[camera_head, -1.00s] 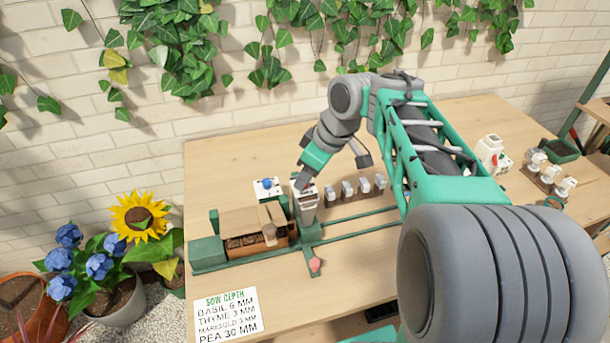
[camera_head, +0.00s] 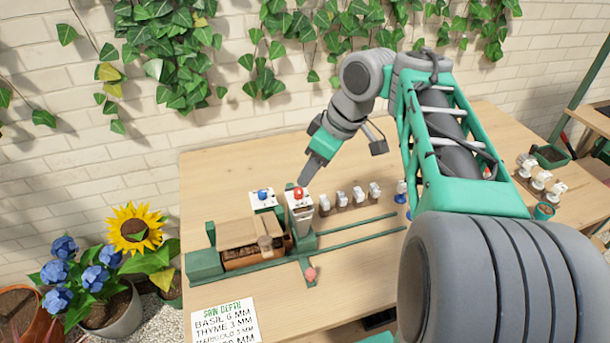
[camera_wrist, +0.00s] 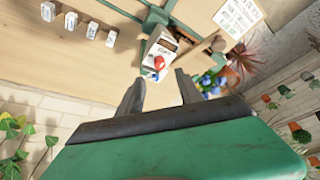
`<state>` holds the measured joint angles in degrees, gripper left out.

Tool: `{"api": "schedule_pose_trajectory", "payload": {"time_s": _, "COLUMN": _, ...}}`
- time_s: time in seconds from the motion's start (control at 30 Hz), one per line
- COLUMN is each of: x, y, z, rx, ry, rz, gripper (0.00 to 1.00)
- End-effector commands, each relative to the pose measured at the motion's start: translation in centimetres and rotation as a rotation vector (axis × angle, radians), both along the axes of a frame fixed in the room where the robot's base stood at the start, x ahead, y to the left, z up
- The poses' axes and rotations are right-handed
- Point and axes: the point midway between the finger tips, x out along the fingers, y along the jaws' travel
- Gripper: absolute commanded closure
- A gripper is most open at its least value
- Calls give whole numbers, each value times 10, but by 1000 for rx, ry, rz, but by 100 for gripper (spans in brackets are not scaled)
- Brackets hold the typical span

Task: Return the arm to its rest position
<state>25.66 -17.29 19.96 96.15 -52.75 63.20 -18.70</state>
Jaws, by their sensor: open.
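My gripper (camera_head: 307,172) is in the head view above the white device with the red knob, tilted down and apart from it. In the wrist view my gripper (camera_wrist: 160,88) shows two dark fingers spread apart with nothing between them. The white device (camera_head: 300,210) with its red knob (camera_head: 298,193) stands on the bench beside a wooden box of soil (camera_head: 255,258). It also shows in the wrist view, its red knob (camera_wrist: 159,62) just beyond the fingertips.
A white block with a blue knob (camera_head: 262,195) stands behind the box. Several white-topped bottles (camera_head: 357,194) line the bench to the right. A green rail (camera_head: 360,232) runs across the bench (camera_head: 390,265). A sow depth card (camera_head: 222,322) lies in front. Ivy (camera_head: 170,50) hangs on the wall.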

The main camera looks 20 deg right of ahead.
Motion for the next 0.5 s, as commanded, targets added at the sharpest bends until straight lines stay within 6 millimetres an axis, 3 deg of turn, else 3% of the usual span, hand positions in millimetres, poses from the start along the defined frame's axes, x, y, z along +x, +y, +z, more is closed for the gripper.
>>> {"api": "schedule_pose_trajectory", "payload": {"time_s": 0.4, "x": -1, "y": -1, "z": 1, "rx": 0, "ry": 1, "rz": 0, "gripper": 57}}
{"api": "schedule_pose_trajectory", "payload": {"time_s": 0.5, "x": 6, "y": -2, "z": 3, "rx": 31, "ry": 3, "rz": -95, "gripper": 57}}
